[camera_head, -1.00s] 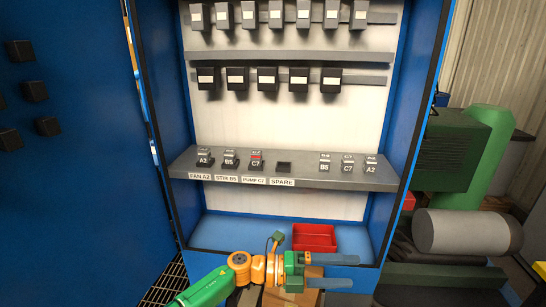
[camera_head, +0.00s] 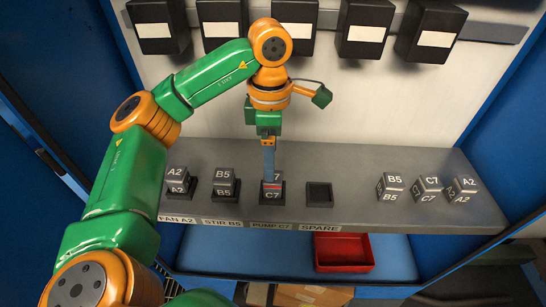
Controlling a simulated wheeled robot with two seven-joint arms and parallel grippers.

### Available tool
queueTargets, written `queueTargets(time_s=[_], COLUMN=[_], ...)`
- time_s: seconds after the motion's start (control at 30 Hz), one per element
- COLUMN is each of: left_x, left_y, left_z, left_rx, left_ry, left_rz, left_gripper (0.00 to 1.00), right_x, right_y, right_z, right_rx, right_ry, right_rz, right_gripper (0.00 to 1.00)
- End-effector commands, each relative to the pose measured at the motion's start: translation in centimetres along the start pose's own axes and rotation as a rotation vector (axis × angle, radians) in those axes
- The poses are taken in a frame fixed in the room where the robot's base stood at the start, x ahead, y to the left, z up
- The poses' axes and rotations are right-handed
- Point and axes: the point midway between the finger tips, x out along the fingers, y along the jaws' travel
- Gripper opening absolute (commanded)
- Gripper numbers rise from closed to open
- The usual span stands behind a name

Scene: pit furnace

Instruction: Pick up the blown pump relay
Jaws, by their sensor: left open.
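The gripper is open; from this angle I cannot tell whether the fingers touch the relay. My right gripper is not in view.
Relays A2 (camera_head: 177,182) and B5 (camera_head: 223,184) stand to the left. An empty SPARE socket (camera_head: 319,195) is on the right, then loose B5, C7 (camera_head: 429,188) and A2 relays. A red tray (camera_head: 343,253) lies below. Black boxes (camera_head: 365,28) hang above.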

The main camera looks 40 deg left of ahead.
Motion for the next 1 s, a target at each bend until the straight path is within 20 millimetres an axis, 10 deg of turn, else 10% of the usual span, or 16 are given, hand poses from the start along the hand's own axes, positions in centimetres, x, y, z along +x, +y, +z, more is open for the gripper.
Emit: queueTargets(time_s=[0.4, 0.67, 1.0], left_x=[6.3, 7.0, 7.0], left_y=[0.3, 0.3, 0.3], left_z=[-0.1, 0.0, 0.0], left_rx=[-0.001, 0.000, 0.000], left_ry=[0.007, 0.003, 0.003], left_rz=[0.000, 0.002, 0.001], left_gripper=[0.85, 0.82, 0.00], right_x=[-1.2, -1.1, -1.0], right_y=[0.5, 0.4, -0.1], right_z=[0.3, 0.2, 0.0], right_rx=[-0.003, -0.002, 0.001], right_ry=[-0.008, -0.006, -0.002], right_rz=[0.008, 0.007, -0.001], right_gripper=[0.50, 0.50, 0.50])
